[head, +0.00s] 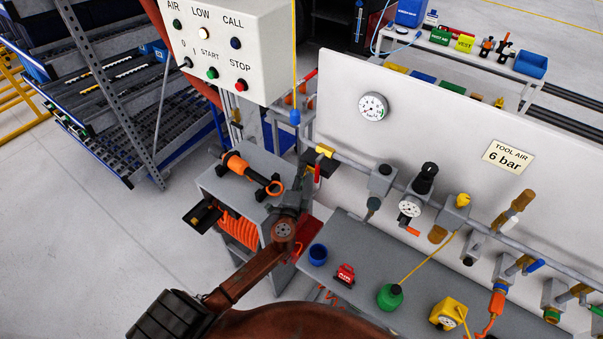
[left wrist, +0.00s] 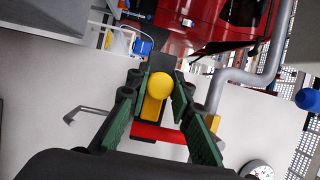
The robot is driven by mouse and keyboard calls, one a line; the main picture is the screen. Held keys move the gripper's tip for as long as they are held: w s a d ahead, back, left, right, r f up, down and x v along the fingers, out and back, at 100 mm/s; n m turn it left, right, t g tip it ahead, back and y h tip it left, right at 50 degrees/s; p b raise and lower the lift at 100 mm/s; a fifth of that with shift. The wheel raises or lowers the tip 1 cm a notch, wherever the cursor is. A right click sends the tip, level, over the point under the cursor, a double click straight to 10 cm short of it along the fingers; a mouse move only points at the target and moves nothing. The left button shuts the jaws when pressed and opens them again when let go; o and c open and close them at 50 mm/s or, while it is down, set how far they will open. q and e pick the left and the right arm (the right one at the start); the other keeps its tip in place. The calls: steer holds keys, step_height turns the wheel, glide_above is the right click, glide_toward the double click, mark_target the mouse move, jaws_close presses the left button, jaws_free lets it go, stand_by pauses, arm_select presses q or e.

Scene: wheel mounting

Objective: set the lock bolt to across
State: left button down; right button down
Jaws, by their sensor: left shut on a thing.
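My left gripper (head: 308,164) is at the left end of the grey pipe, by a yellow fitting (head: 325,151) with a red lever (head: 317,172) hanging below it. In the left wrist view its green-sided fingers (left wrist: 157,98) are closed around a yellow bolt with a round knob (left wrist: 153,106), which looks like the lock bolt. The yellow shank points up and down in that picture, and a red bar (left wrist: 158,133) lies crosswise beneath it. The fingers partly hide the bolt, and its seat cannot be made out. My right gripper is not in view.
A white control box (head: 222,50) hangs above left of the gripper. A grey cart (head: 250,165) with an orange tool stands beside my arm. The pipe carries several valves along the white panel (head: 425,110). A grey bench (head: 365,265) holds small items below.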

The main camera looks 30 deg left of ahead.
arm_select(q)
steer(key=shift+s+d+f+b, duration=0.1)
steer(key=shift+d+b, duration=0.2)
steer(key=shift+d, duration=1.1)
steer(key=c, duration=2.1)
jaws_free()
steer(key=o, duration=0.3)
steer(key=shift+d, duration=0.1)
steer(key=shift+o, duration=0.3)
steer(key=shift+a, duration=0.2)
steer(key=shift+s, duration=0.1)
glide_toward(310, 171)
steer(key=v, duration=0.5)
steer(key=shift+a, duration=0.1)
